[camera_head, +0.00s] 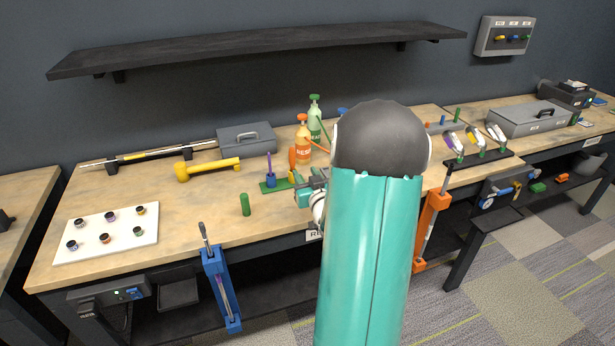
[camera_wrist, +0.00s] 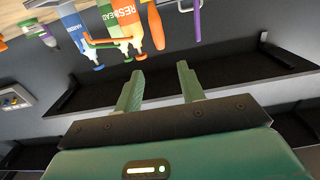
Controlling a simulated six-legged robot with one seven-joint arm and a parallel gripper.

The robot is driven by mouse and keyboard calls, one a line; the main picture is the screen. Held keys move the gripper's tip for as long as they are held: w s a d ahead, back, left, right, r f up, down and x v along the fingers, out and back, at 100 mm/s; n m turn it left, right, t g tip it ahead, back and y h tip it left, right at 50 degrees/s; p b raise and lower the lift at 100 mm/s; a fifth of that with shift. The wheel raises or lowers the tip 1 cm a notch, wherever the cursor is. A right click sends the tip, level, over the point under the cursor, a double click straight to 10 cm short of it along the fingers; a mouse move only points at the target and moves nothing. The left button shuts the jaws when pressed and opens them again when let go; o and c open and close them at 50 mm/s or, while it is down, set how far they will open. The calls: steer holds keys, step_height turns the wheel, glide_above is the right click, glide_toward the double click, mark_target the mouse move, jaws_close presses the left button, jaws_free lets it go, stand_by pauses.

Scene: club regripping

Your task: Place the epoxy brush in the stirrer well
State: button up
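A green base (camera_head: 268,187) stands near the middle of the bench. On it are a blue holder with a purple stick (camera_head: 270,170) and an upright orange handle (camera_head: 292,160). The orange handle (camera_wrist: 155,26) and the purple stick (camera_wrist: 197,20) also show at the top of the wrist view. I cannot tell for sure which is the epoxy brush or which holder is the stirrer well. My gripper (camera_wrist: 160,72) is open, with nothing between its fingers. In the head view it is beside the green base's right end, partly hidden by my arm.
An orange resin bottle (camera_head: 304,142) and a green bottle (camera_head: 314,122) stand behind the base. A green cylinder (camera_head: 245,205) stands in front of it. A yellow mallet (camera_head: 205,169), grey case (camera_head: 246,138) and white tray (camera_head: 106,233) lie left. A blue clamp (camera_head: 221,287) hangs at the front edge.

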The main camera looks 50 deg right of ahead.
steer(key=shift+s+a, duration=0.1)
steer(key=w+a+r+n+g+y, duration=0.15)
steer(key=a+r, duration=0.25)
steer(key=a, duration=0.6)
steer(key=w+a+r+n+g+y, duration=0.1)
steer(key=w+a+r+g+y, duration=0.2)
steer(key=a, duration=0.7)
steer(key=s+a+r+n+g+y, duration=0.1)
steer(key=s+a+g+y, duration=0.1)
steer(key=s+a, duration=0.8)
steer(key=s+a+r+n+g+y, duration=0.2)
steer(key=s+a+g, duration=0.1)
steer(key=s+a, duration=0.7)
steer(key=a, duration=0.2)
steer(key=shift+a+r, duration=0.2)
steer(key=shift+a, duration=0.15)
steer(key=shift+d+g+y, duration=0.2)
steer(key=shift+g+y, duration=0.05)
